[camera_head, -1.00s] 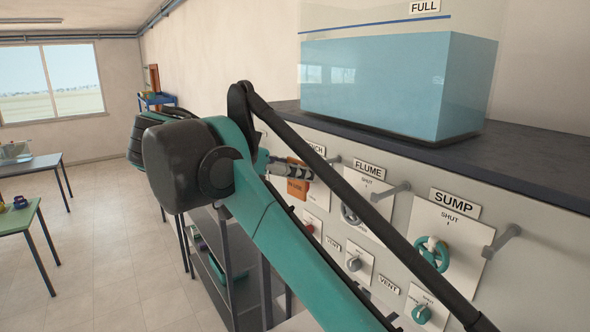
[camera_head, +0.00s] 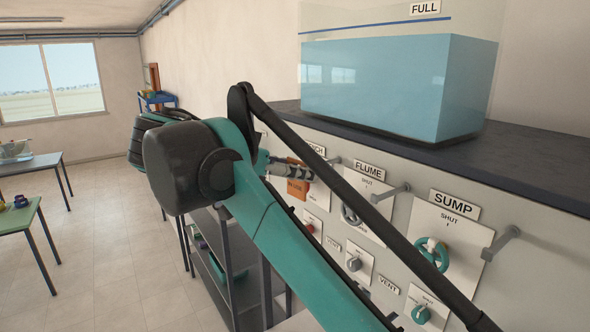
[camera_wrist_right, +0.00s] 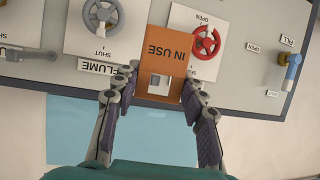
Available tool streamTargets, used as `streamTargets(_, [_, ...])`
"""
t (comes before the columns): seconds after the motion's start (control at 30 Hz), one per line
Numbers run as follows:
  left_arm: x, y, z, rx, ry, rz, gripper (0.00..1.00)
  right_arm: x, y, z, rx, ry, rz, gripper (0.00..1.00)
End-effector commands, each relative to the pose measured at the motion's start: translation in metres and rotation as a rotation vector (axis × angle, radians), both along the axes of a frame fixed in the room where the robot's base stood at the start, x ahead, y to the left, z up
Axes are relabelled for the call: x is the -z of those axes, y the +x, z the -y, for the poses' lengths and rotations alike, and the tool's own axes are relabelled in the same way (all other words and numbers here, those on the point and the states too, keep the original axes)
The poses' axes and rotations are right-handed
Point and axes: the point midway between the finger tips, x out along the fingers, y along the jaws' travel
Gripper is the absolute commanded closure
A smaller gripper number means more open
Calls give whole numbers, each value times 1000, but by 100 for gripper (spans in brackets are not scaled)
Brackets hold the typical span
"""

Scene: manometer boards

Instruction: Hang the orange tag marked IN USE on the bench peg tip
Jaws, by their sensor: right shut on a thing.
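The orange tag (camera_head: 297,189), marked IN USE, is held at the fingertips of my right gripper (camera_head: 300,172), in front of the board at the far end of the panel. In the right wrist view the tag (camera_wrist_right: 163,50) appears upside down between the two fingers of the gripper (camera_wrist_right: 160,82), with a window-like opening at its lower end. The bench peg (camera_head: 333,160) sticks out just right of a partly covered label ending in "NCH". I cannot tell the gap between tag and peg. My left gripper is not in view.
Pegs also stick out by the FLUME label (camera_head: 369,171) and the SUMP label (camera_head: 454,205). A red valve wheel (camera_wrist_right: 206,41) is close beside the tag in the wrist view. The water tank (camera_head: 400,85) stands on the dark ledge above the panel.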

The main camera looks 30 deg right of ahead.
Motion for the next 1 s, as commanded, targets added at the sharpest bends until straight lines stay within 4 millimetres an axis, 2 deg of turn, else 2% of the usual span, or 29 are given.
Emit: streamTargets(1.0, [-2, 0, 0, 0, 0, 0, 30, 0, 1, 17, 0, 0, 0, 74])
